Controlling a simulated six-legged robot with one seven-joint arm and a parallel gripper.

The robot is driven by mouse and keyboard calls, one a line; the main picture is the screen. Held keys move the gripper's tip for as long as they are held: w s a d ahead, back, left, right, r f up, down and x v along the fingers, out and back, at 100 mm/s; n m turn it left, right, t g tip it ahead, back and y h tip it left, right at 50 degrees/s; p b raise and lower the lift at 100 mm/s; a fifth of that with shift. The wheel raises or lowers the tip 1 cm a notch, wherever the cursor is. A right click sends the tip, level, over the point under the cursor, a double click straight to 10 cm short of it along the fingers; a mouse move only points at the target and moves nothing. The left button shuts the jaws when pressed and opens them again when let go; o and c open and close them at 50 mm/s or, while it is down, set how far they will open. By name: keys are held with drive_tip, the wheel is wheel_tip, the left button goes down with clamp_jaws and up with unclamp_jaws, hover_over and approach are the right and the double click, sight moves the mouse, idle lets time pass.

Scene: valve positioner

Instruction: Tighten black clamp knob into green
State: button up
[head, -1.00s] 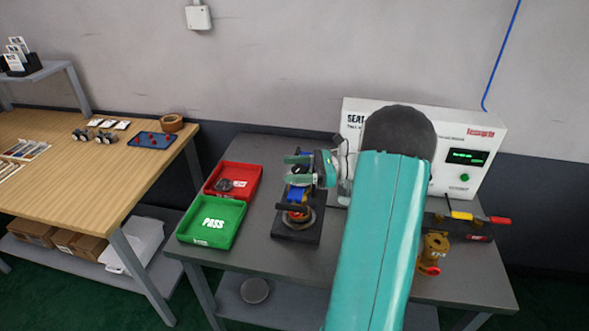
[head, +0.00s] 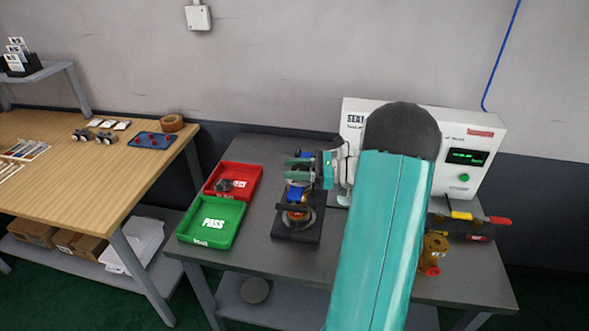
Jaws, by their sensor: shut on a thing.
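The clamp fixture (head: 297,229) is a black base on the grey bench. It carries a blue part (head: 297,191), a round metal body and a black bar (head: 293,207). My gripper (head: 299,170) reaches in from the right, over the back of the fixture, its teal fingers pointing left. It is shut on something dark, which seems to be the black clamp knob. The knob is mostly hidden by the fingers, and no green mark shows on it at this size.
A green PASS tray (head: 211,240) and a red tray (head: 250,172) holding a dark round part stand left of the fixture. A white test box (head: 478,130) with a green-lit display stands behind my arm. A brass valve (head: 434,250) and coloured-handled tools (head: 470,217) lie right.

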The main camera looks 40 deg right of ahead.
drive_tip(key=m+t+h, duration=0.2)
drive_tip(key=h, duration=0.1)
drive_tip(key=m+t+h, duration=0.2)
drive_tip(key=m+h, duration=0.1)
drive_tip(key=shift+w+d+h, duration=0.1)
drive_tip(key=shift+d+h, duration=0.05)
drive_tip(key=shift+h, duration=0.15)
drive_tip(key=shift+w+d+m+t+h, duration=0.1)
drive_tip(key=shift+m+t+h, duration=0.15)
drive_tip(key=shift+m+h, duration=0.7)
drive_tip(key=shift+s+d+m+t+h, duration=0.15)
drive_tip(key=shift+m+h, duration=0.45)
drive_tip(key=shift+h, duration=0.8)
drive_tip(key=shift+w+d+m+t+h, duration=0.15)
drive_tip(key=shift+m+t+h, duration=0.15)
drive_tip(key=shift+m+h, duration=0.65)
drive_tip(key=shift+h, duration=0.4)
drive_tip(key=o, duration=1)
drive_tip(key=shift+c, duration=0.2)
drive_tip(key=s, duration=1.3)
drive_tip(key=shift+s+a, duration=0.35)
drive_tip(key=shift+s, duration=0.05)
